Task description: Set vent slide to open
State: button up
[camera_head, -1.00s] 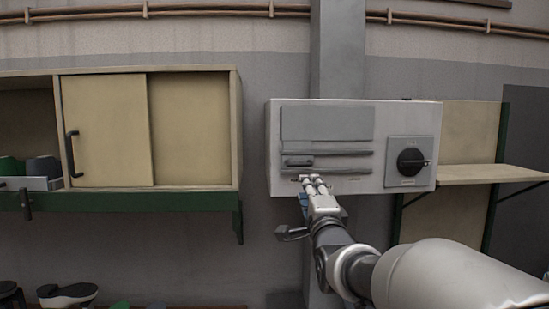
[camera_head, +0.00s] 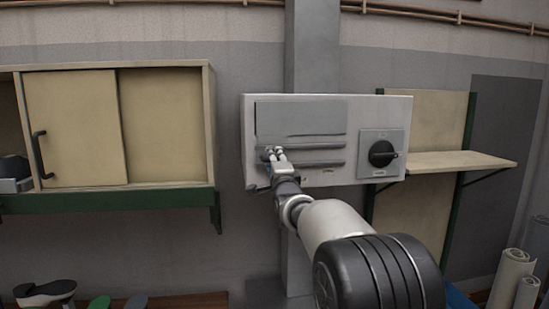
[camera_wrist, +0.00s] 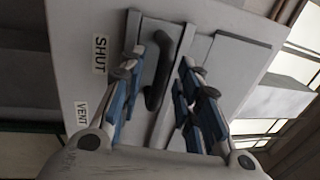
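A light grey wall box (camera_head: 225,178) shows at its lower left corner in the wrist view's tilted picture only in part; the whole box (camera_head: 353,108) shows in the head view. The vent slide, with a dark bar handle (camera_wrist: 162,72), runs between rails at the box's left side. "SHUT" and "VENT" labels are beside it in the wrist view. My gripper (camera_head: 274,153) is at the slide's left end. In the wrist view my gripper (camera_wrist: 163,80) is open, its blue-padded fingers on either side of the handle. Contact with the handle cannot be told.
A black rotary knob (camera_head: 382,153) is on the box's right side. A beige sliding-door cabinet (camera_head: 75,130) hangs at left. A wooden shelf (camera_head: 455,162) is at right. Rolled sheets (camera_head: 512,280) stand at lower right. Shoe parts (camera_head: 45,290) lie at lower left.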

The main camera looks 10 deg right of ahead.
jog(key=shift+w, duration=0.1)
jog(key=shift+c, duration=0.3)
grip_shut()
dwell(0.5)
